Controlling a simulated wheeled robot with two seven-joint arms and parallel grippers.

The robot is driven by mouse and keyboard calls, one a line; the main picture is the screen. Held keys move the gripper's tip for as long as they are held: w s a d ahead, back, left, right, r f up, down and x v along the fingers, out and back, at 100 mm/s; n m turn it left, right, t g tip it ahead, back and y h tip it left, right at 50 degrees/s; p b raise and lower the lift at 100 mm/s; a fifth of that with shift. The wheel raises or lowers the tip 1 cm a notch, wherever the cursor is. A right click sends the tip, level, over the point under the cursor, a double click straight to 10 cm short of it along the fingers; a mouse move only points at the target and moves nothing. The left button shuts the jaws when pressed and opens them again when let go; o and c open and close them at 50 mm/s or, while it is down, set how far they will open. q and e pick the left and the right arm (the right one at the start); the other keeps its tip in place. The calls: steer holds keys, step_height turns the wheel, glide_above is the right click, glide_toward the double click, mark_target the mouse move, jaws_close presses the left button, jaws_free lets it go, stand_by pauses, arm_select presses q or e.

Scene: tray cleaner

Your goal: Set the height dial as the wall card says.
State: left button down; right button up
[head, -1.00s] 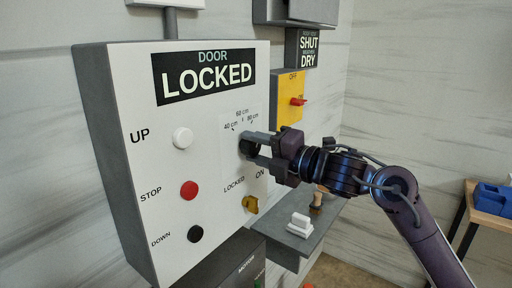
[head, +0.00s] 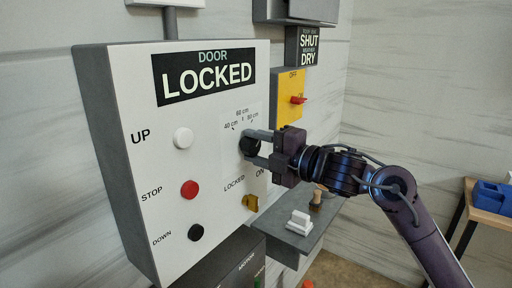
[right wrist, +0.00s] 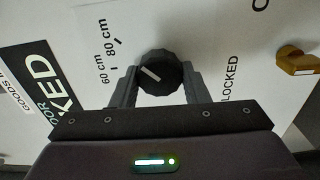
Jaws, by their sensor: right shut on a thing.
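The height dial (head: 249,146) is a round black knob on the white control panel (head: 215,65), under the marks 40 cm, 60 cm and 80 cm. My right gripper (head: 256,147) is shut on it, with one finger on each side. In the right wrist view the dial (right wrist: 160,73) sits between the fingertips. Its white pointer line slants to the upper left, toward the side of the 60 cm and 80 cm marks; I cannot tell the exact setting. No card with a readable height is in view. My left gripper is not in view.
The panel also has a white UP button (head: 183,138), red STOP button (head: 189,189), black DOWN button (head: 196,233) and yellow LOCKED/ON switch (head: 250,203). A yellow OFF/ON box (head: 287,112) is behind my gripper. A grey shelf (head: 285,240) stands below right.

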steer(key=o, duration=1)
steer(key=shift+d, duration=0.15)
steer(key=shift+s+d+f+b, duration=0.15)
steer(key=shift+s+d+b, duration=0.05)
steer(key=shift+d+b, duration=0.1)
steer(key=b+v, duration=0.2)
steer(key=v, duration=0.5)
steer(key=shift+a+b, duration=0.1)
steer(key=shift+b, duration=0.25)
